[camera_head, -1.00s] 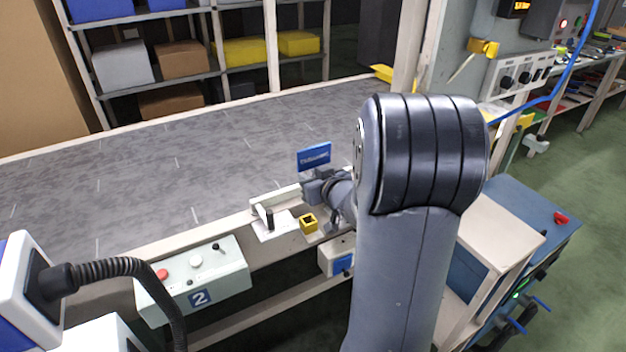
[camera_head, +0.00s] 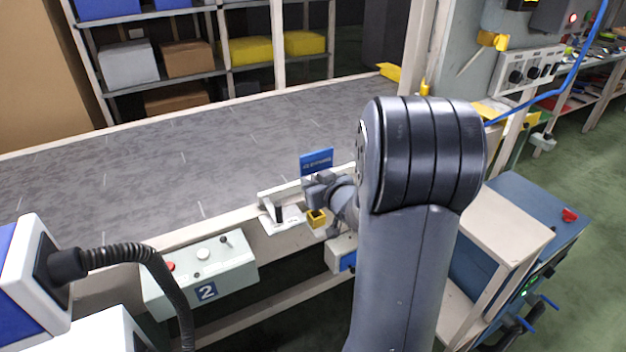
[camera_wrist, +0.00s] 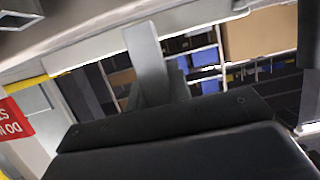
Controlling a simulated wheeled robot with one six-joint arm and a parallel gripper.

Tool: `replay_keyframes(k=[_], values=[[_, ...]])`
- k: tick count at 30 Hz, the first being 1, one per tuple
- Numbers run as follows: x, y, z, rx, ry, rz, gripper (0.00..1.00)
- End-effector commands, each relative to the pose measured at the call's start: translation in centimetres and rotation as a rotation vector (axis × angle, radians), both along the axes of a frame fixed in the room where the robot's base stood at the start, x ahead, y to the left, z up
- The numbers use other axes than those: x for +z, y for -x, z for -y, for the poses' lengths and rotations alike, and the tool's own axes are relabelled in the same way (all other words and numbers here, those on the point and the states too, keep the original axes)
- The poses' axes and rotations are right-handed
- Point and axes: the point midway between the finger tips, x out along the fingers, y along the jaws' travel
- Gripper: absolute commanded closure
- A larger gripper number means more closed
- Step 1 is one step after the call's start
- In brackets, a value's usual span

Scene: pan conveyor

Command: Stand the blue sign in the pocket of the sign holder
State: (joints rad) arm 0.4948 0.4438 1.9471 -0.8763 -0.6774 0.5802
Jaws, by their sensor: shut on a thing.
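The blue sign (camera_head: 316,161) with white lettering stands upright, slightly tilted in the picture, above the near edge of the grey belt. My gripper (camera_head: 319,183) is shut on it from below; the fingertips are small and partly hidden. A small yellow block with a dark opening (camera_head: 316,218), which looks like the sign holder's pocket, sits on the near rail just below my gripper. The sign is above it and apart from it. In the wrist view my dark gripper body fills the bottom, with a grey upright piece (camera_wrist: 147,65) beyond it; I cannot tell whether that is a finger.
A white plate with a black post (camera_head: 279,213) is just left of the yellow block. A control box (camera_head: 201,270) marked 2 hangs on the near rail. The grey belt (camera_head: 140,175) is bare. A blue cabinet (camera_head: 540,225) stands right of my arm.

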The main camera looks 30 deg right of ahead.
Motion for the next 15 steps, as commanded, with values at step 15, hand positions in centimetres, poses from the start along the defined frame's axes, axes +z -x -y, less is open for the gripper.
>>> replay_keyframes(k=[15], values=[[-2.9, 0.0, 0.0, 0.000, 0.000, 0.002, 1.00]])
